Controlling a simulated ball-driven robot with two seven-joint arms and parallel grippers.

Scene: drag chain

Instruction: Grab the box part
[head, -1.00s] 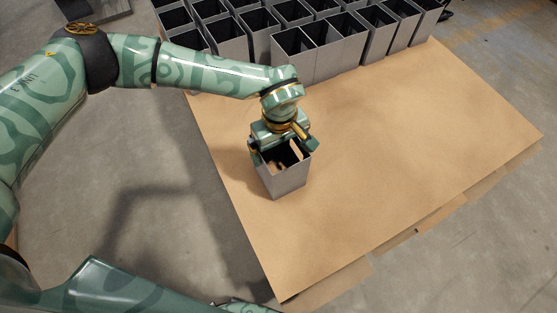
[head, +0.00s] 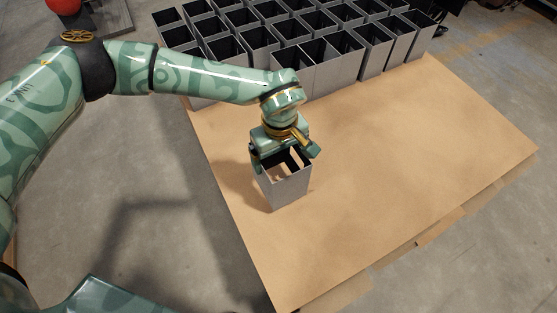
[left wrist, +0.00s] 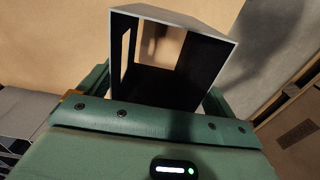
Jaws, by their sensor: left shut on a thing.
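The box part (head: 287,188) is a grey, open-topped rectangular metal box near the left edge of the cardboard-coloured table. My left gripper (head: 286,155) is shut on it at its upper end, with fingers on opposite sides. In the left wrist view the box part (left wrist: 205,62) stands between the fingers, its open end and dark inside showing. A slot shows in one of its walls. I cannot tell whether its bottom touches the table. My right gripper is not in view.
Several similar grey boxes (head: 318,80) stand in rows along the back of the brown table (head: 400,170). The table's middle and right are clear. Concrete floor (head: 150,240) lies to the left. A red object (head: 64,4) is at the top left.

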